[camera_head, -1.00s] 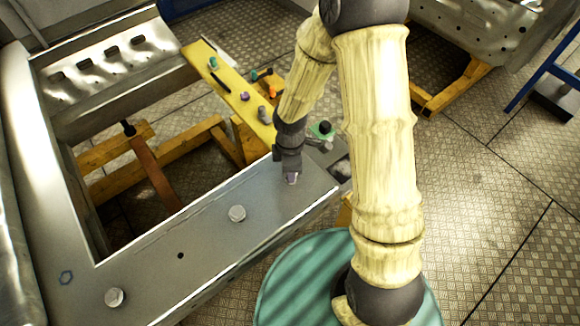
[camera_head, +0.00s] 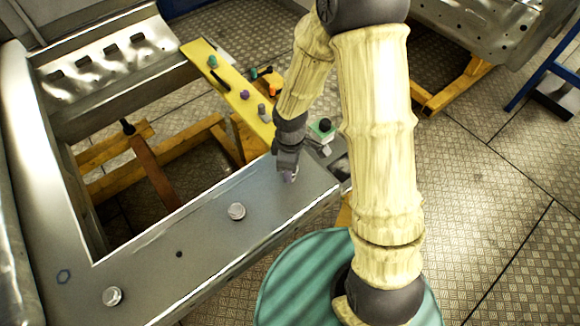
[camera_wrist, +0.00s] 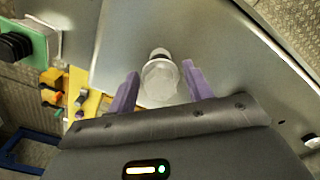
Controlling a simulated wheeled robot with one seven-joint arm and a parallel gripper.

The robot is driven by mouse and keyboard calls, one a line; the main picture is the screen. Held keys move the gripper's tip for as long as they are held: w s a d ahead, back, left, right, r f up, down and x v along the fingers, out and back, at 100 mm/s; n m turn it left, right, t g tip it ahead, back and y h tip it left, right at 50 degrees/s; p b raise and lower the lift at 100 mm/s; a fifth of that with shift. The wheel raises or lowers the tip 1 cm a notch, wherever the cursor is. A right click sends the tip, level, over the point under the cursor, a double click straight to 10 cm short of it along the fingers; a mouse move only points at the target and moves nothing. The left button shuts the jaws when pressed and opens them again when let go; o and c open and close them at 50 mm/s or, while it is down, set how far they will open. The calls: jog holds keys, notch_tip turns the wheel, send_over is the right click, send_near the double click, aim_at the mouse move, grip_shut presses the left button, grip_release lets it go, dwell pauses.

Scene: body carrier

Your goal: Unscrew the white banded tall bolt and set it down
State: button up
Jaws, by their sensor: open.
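In the wrist view a pale, whitish bolt (camera_wrist: 160,84) stands on the grey metal panel, with a round head and a narrower stub showing beyond it. I cannot make out a band on it. My gripper (camera_head: 289,177) is over the right end of the panel (camera_head: 205,240) in the head view and hides this bolt there. In the wrist view its two purple fingers are apart, one on each side of the bolt head, with small gaps visible.
A yellow strip (camera_head: 228,82) carries several small coloured parts. A green block with a black knob (camera_head: 322,128) sits just beyond my gripper. The panel frames a large opening.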

jog(key=shift+m, duration=1)
jog(key=shift+m+b, duration=0.45)
jog(key=shift+m, duration=0.45)
jog(key=shift+m, duration=0.8)
